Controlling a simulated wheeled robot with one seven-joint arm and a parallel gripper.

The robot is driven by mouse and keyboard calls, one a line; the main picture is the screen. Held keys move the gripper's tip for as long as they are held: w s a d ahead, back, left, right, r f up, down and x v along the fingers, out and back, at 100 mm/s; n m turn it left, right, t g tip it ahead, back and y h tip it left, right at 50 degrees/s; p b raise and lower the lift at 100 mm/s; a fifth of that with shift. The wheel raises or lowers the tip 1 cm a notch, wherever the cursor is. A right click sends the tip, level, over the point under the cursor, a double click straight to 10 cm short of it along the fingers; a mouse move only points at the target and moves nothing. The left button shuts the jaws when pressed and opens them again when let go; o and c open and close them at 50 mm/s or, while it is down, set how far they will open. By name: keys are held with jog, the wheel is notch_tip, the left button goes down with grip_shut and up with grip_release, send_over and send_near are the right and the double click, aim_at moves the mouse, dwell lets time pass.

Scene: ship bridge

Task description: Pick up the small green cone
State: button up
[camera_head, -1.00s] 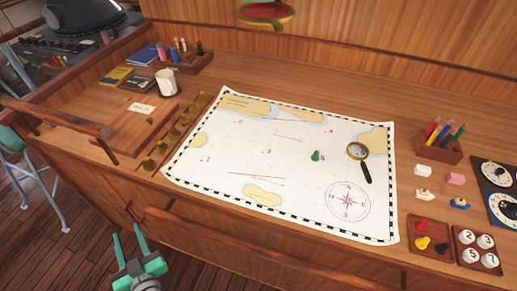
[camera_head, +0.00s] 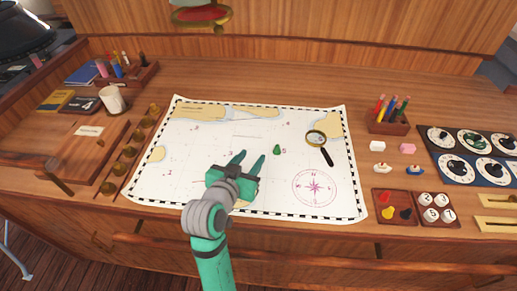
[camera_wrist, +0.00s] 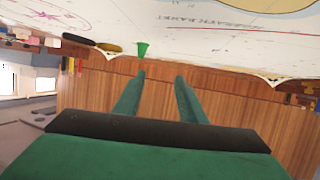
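The small green cone (camera_head: 277,150) stands on the white sea chart (camera_head: 225,130), left of the magnifying glass. My gripper (camera_head: 251,160) is over the chart, a little left of the cone, with its two fingers apart and nothing between them. In the wrist view the cone (camera_wrist: 143,49) appears upside down, beyond the fingertips of my gripper (camera_wrist: 161,75) and slightly left of their middle. The gripper does not touch the cone.
The magnifying glass (camera_head: 317,138) lies right of the cone. A pencil holder (camera_head: 388,122), a tray of coloured cones (camera_head: 395,206) and a tray of numbered discs (camera_head: 437,209) are farther right. A white mug (camera_head: 112,99) stands at the left.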

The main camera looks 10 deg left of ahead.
aim_at(276, 148)
jog(key=d, duration=0.2)
jog(key=d+m+h, duration=0.1)
jog(key=shift+d+f+g, duration=0.1)
jog(key=shift+d+g, duration=0.3)
jog(key=x, duration=0.4)
jog(key=shift+w+d+f, duration=0.15)
jog(key=shift+w, duration=0.05)
jog(key=shift+x, duration=2.95)
jog(key=shift+f, duration=0.2)
grip_shut()
